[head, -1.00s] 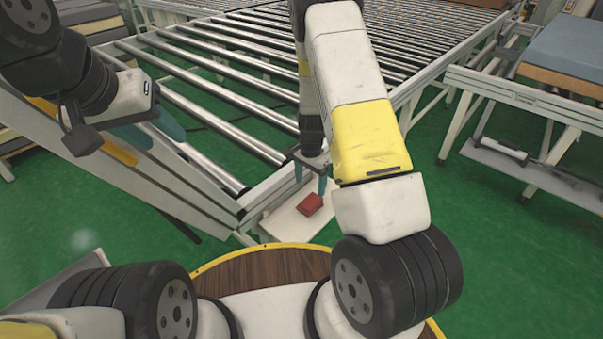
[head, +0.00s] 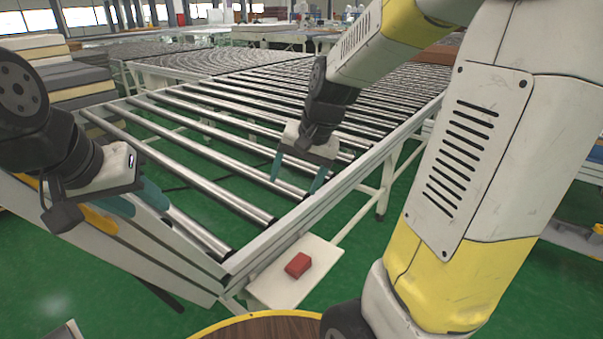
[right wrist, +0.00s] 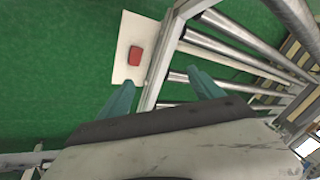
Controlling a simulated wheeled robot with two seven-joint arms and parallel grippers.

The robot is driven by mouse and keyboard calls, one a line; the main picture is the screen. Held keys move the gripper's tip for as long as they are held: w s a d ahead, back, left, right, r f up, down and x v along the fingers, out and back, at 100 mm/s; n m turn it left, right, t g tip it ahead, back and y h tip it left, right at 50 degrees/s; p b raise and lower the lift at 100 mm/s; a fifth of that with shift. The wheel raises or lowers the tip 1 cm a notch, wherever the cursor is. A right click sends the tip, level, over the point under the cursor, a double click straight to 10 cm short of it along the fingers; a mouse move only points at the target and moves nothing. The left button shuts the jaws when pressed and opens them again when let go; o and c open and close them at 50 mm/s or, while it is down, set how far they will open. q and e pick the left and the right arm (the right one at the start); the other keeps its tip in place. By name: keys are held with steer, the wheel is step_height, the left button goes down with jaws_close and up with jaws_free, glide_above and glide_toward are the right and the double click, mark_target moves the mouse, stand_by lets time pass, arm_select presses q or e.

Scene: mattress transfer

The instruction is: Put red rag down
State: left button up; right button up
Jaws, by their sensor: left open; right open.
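The red rag (head: 298,265) is a small folded red block lying on a white side shelf (head: 278,292) at the near corner of the roller conveyor. It also shows in the right wrist view (right wrist: 135,55), on the same white shelf (right wrist: 125,72). My right gripper (head: 296,184) is open and empty above the conveyor rollers, beyond the rag and apart from it. Its two teal fingers show in the right wrist view (right wrist: 162,92), with nothing between them but the conveyor's edge rail. My left gripper (head: 141,205) is open and empty at the left, beside the conveyor's near end.
The roller conveyor (head: 190,141) fills the middle, with its metal side rail (head: 330,205) running along the right. Stacked mattresses (head: 65,78) stand at the back left. Green floor is open to the right of the shelf.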

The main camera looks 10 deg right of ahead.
steer(key=s+r+n+t, duration=0.2)
steer(key=s+r+n, duration=0.2)
steer(key=s, duration=0.9)
step_height(320, 180, up, 4)
steer(key=shift+s+d+f+n+t, duration=0.2)
steer(key=shift+s+d+n+t, duration=0.1)
steer(key=shift+n, duration=0.1)
